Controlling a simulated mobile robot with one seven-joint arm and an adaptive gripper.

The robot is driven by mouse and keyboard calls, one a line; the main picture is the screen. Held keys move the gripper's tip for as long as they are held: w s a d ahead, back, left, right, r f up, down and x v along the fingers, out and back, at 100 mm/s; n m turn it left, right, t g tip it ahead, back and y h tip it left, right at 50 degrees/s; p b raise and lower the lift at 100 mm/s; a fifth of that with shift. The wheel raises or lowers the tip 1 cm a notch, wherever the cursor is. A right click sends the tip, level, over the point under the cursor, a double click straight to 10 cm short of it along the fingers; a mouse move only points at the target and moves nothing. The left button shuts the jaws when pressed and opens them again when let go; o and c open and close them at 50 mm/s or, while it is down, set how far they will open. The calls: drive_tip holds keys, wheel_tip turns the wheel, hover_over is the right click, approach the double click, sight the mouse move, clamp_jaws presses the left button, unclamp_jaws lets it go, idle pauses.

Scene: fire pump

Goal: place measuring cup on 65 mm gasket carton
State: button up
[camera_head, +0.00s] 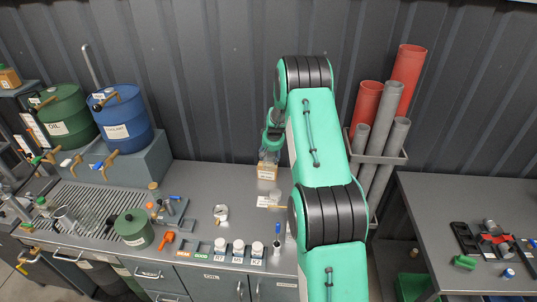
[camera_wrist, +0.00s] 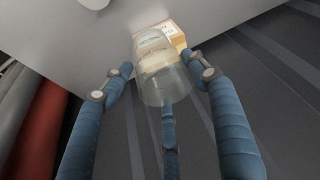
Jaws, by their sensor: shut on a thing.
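The clear measuring cup (camera_wrist: 163,82) is between the blue fingers of my gripper (camera_wrist: 162,70) in the wrist view, and the gripper is shut on it. The cup shows faintly in the head view (camera_head: 268,156), just above the carton. The small tan 65 mm gasket carton (camera_head: 267,171) stands on the grey bench near the back wall. In the wrist view the carton (camera_wrist: 175,36) lies beyond the cup, partly seen through its clear wall. I cannot tell whether the cup touches the carton. My gripper is partly hidden behind the arm in the head view.
A label card (camera_head: 268,201) with small items lies on the bench in front of the carton. A pressure gauge (camera_head: 221,212) and white-lidded jars (camera_head: 238,246) stand further left and forward. Red and grey pipes (camera_head: 385,110) stand in a rack to the right. Bench left of the carton is clear.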

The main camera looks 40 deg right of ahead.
sight(269, 154)
drive_tip(key=w+d+p, duration=0.1)
drive_tip(key=w+d, duration=0.2)
drive_tip(key=w, duration=0.2)
drive_tip(key=shift+w+f, duration=0.15)
drive_tip(key=shift+f, duration=0.15)
drive_tip(key=shift+f, duration=0.1)
drive_tip(key=shift+d+f+p, duration=0.1)
drive_tip(key=shift+f+p, duration=0.35)
drive_tip(key=shift+f, duration=1.2)
drive_tip(key=shift+f, duration=0.1)
drive_tip(key=o, duration=1.3)
